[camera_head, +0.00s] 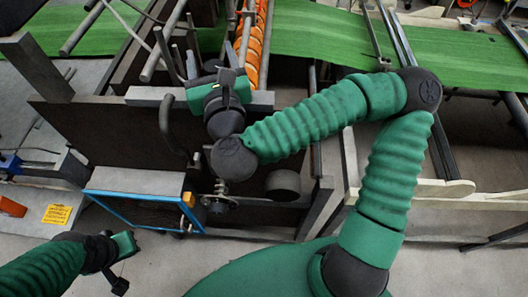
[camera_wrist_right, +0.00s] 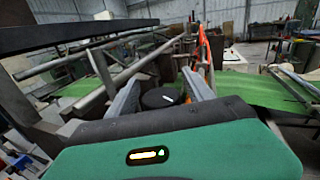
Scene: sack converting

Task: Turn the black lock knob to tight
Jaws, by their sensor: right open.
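The black lock knob (camera_wrist_right: 160,98) shows in the right wrist view as a round black cap with a white mark on top. It stands between the two grey fingers of my right gripper (camera_wrist_right: 160,92), which are open on either side of it. I cannot tell whether either finger touches it. In the head view my right gripper (camera_head: 222,72) is over the upper edge of the dark machine panel, and I cannot make out the knob there. My left gripper (camera_head: 118,262) is low at the left, away from the machine; its fingers are not clear.
Metal bars and rods (camera_head: 165,35) stand close to the left of my right gripper. An orange coil (camera_head: 252,48) runs behind it. Green sheet material (camera_head: 325,35) lies across the back. A blue-framed cart (camera_head: 135,182) stands below the dark panel (camera_head: 105,135).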

